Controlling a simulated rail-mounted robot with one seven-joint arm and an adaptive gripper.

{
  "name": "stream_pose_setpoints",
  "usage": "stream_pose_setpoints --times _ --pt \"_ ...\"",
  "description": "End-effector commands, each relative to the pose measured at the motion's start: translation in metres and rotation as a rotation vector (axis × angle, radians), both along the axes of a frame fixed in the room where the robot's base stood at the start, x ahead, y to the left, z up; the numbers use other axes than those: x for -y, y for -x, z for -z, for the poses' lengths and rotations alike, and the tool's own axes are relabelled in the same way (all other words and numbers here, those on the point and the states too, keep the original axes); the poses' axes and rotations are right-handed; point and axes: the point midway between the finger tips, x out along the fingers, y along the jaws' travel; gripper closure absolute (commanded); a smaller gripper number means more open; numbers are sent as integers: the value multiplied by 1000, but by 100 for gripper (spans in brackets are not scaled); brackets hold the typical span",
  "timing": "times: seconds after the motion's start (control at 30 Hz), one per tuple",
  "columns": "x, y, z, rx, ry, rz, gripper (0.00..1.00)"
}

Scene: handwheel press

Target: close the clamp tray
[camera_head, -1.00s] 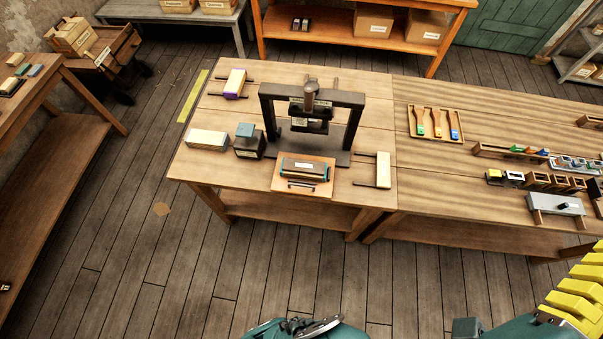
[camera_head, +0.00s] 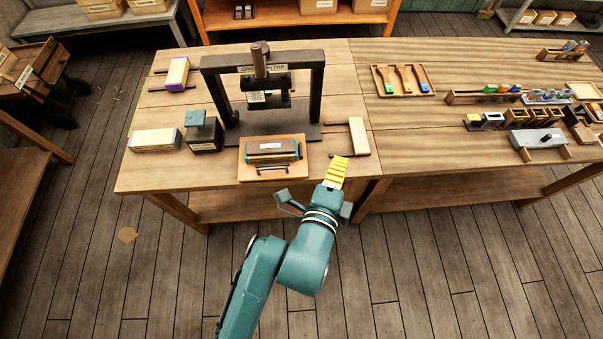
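The clamp tray (camera_head: 246,173) is a light wooden board jutting out in front of the dark handwheel press (camera_head: 318,90). A dark brown block with teal edges (camera_head: 272,149) lies on it, and a thin dark bar handle (camera_head: 272,168) runs along its front. My gripper (camera_head: 338,163), with yellow stepped fingers, is right of and slightly in front of the tray, near the table's front edge, apart from the handle. The fingers overlap in this view, so I cannot see a gap between them. Nothing shows held in them.
A pale block with dark rods (camera_head: 358,136) lies just beyond my gripper. A dark box with a teal top (camera_head: 203,131) and a pale block (camera_head: 155,140) stand left of the tray. A tool tray (camera_head: 403,80) and small racks fill the right table.

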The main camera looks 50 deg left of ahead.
Motion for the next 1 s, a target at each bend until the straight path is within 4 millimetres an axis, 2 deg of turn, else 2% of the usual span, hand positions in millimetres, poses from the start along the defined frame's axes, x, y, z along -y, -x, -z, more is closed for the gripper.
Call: stream_pose_setpoints --times 0.03,0.1,0.2,0.23,0.33,0.47,0.67,1.0 --pt "-25 27 79 -77 20 -70 100" --pt "-51 67 152 -158 70 -164 100" --pt "-74 123 234 -243 147 -287 100" --pt "-78 136 250 -257 163 -317 100" --pt "-88 164 274 -276 194 -383 100" --pt "-98 170 276 -274 199 -409 100" --pt "-120 154 289 -272 198 -408 100" --pt "-174 118 323 -271 196 -406 100"
